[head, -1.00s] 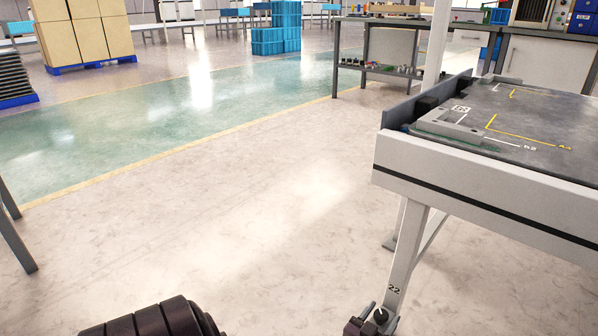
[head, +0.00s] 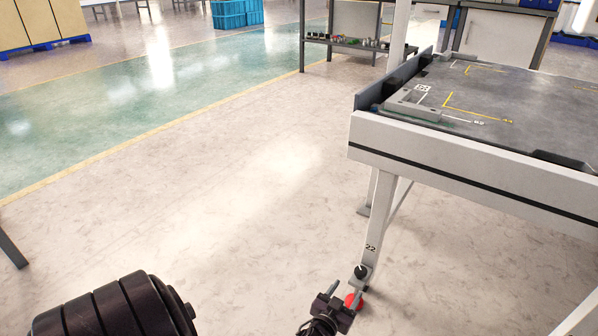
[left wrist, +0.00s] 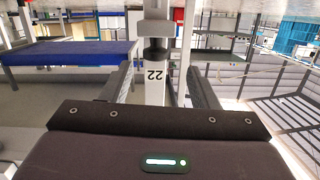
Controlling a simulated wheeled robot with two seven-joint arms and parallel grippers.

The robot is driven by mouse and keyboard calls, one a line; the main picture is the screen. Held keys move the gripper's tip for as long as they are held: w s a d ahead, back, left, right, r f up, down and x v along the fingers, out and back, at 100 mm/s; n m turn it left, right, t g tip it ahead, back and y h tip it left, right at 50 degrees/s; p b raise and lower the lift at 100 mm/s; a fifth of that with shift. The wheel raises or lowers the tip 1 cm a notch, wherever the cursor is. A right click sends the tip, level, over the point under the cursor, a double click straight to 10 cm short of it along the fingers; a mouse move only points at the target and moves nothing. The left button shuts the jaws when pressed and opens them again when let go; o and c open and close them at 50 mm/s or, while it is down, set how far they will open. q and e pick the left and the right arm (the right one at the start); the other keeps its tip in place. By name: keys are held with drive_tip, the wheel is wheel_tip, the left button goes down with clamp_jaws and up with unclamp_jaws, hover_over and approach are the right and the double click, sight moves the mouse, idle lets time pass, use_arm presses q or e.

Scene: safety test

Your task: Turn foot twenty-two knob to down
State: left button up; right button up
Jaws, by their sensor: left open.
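The table leg (head: 379,215) marked 22 comes down from the front corner of the work table. A black knob (head: 361,271) sits low on this leg, under the number. A red part (head: 353,300) shows beneath it, partly behind my gripper. My left gripper (head: 343,293) is open, just below and in front of the knob. In the left wrist view the leg with an upside-down 22 (left wrist: 155,75) and a dark knob part (left wrist: 155,50) appear between the spread fingers of the left gripper (left wrist: 160,68). Contact cannot be told. My right gripper is not in view.
The work table (head: 470,165) with a grey top stands at the right, overhanging the leg. A grey bracket (head: 415,108) lies on its corner. The floor left of the leg is clear. A shelf bench (head: 350,42) and blue crates (head: 235,14) stand far behind.

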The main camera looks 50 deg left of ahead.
use_arm(q)
drive_tip(key=s+d+r+m+g+h+p, duration=0.1)
drive_tip(key=s+g+p, duration=0.3)
drive_tip(key=s+p, duration=0.6)
drive_tip(key=s+d+r+m+g+h+p, duration=0.1)
drive_tip(key=s+d+r+g+p, duration=0.1)
drive_tip(key=s+p, duration=0.8)
drive_tip(key=r+g+p, duration=0.1)
drive_tip(key=g+p, duration=0.1)
drive_tip(key=p, duration=0.5)
drive_tip(key=shift+r+m+g, duration=0.3)
drive_tip(key=shift+r+m, duration=0.05)
drive_tip(key=shift+m, duration=0.05)
